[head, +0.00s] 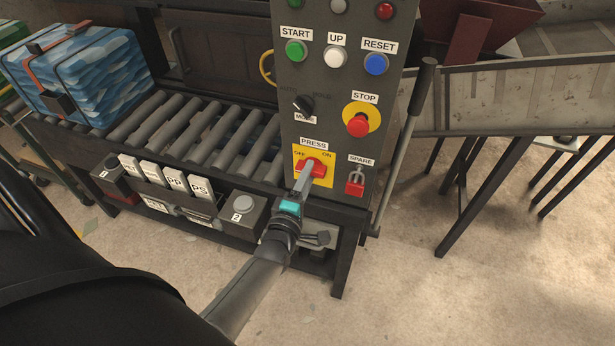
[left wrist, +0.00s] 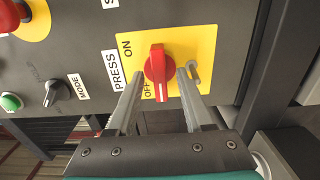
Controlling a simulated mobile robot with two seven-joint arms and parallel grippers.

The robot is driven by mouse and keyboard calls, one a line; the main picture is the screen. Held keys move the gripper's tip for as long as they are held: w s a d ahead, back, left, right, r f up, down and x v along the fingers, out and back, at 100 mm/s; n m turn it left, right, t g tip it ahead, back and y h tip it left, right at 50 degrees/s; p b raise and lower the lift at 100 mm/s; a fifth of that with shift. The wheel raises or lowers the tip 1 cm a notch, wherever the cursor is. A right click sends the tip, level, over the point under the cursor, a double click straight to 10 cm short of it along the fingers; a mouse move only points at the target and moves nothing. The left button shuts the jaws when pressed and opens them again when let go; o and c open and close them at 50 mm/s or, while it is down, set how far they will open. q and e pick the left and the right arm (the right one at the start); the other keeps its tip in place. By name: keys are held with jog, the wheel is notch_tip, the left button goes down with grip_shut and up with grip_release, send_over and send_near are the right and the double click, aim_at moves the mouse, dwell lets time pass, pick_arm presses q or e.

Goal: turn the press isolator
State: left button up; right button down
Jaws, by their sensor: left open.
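The press isolator is a red rotary knob (head: 318,164) on a yellow plate (head: 325,177) under the PRESS label, low on the dark control panel. In the left wrist view the knob (left wrist: 157,68) has its pale-marked end pointing down in the picture, on the OFF side. My left gripper (head: 307,172) is in front of the plate. In the left wrist view its open fingers (left wrist: 161,84) reach up on either side of the knob's lower end, with gaps visible. Contact cannot be told. The fingers partly hide the plate. My right gripper is not in view.
A red padlock (head: 355,187) hangs under the SPARE label, right of the isolator. The red STOP button (head: 358,125) and the MODE switch (head: 303,105) sit above. A long lever (head: 408,130) stands at the panel's right. A roller conveyor (head: 190,125) runs left.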

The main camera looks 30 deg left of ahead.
pick_arm(q)
jog(key=shift+w, duration=0.15)
grip_shut()
dwell(0.4)
